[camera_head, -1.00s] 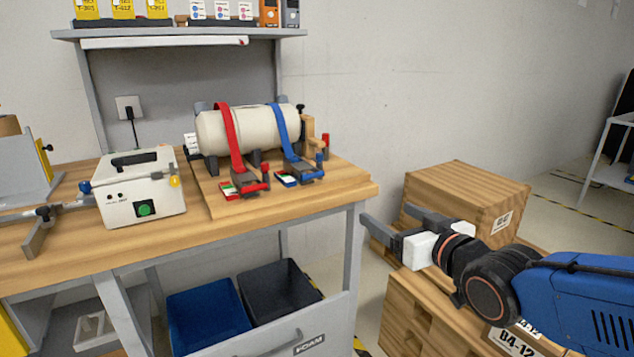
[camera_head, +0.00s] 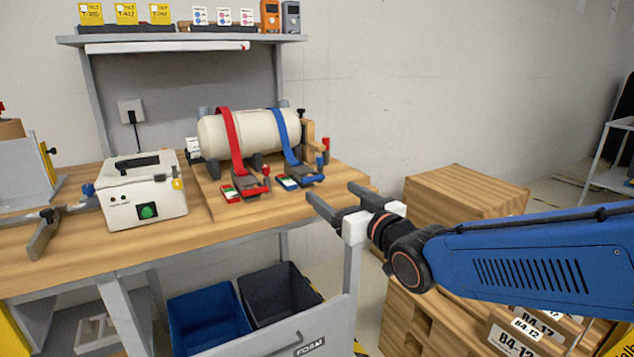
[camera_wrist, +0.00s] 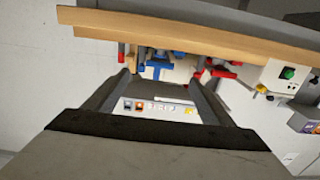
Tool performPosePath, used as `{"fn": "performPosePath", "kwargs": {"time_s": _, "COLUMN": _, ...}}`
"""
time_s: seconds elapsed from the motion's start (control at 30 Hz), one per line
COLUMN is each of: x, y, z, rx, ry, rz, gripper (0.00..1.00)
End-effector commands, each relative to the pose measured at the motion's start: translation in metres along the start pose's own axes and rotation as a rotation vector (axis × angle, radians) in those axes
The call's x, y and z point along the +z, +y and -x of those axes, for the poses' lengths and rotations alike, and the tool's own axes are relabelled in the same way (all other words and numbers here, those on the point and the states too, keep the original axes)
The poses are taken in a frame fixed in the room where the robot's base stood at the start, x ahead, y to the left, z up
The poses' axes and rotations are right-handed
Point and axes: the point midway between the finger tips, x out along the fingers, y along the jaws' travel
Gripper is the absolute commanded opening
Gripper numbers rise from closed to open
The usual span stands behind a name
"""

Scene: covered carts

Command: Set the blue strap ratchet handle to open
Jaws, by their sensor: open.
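A cream cylinder (camera_head: 252,134) lies on a wooden board on the workbench, held by a red strap (camera_head: 231,142) on the left and a blue strap (camera_head: 284,140) on the right. The blue strap ratchet handle (camera_head: 313,179) sits at the front lower end of the blue strap. In the wrist view the blue ratchet handle (camera_wrist: 160,66) shows beyond the fingers, near the top centre. My gripper (camera_head: 330,199) is open and empty, in front and to the right of the blue ratchet, apart from it. The handle's exact angle is too small to tell.
The red ratchet (camera_head: 256,186) stands just left of the blue one. A white box with a green button (camera_head: 147,190) is further left on the bench. Wooden crates (camera_head: 465,195) stand right of the bench. A shelf (camera_head: 180,37) spans above.

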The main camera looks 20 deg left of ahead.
Motion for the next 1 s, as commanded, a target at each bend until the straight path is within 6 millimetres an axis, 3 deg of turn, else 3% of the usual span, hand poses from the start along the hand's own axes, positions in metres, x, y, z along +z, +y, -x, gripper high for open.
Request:
{"fn": "performPosePath", "kwargs": {"time_s": 0.5, "x": 0.0, "y": 0.0, "z": -0.076, "rx": 0.0, "ry": -0.001, "rz": -0.001, "gripper": 0.77}}
{"fn": "performPosePath", "kwargs": {"time_s": 0.7, "x": 0.001, "y": 0.0, "z": -0.088, "rx": 0.0, "ry": -0.001, "rz": 0.0, "gripper": 0.77}}
{"fn": "performPosePath", "kwargs": {"time_s": 1.0, "x": 0.0, "y": 0.0, "z": -0.09, "rx": 0.0, "ry": 0.0, "rz": 0.0, "gripper": 0.77}}
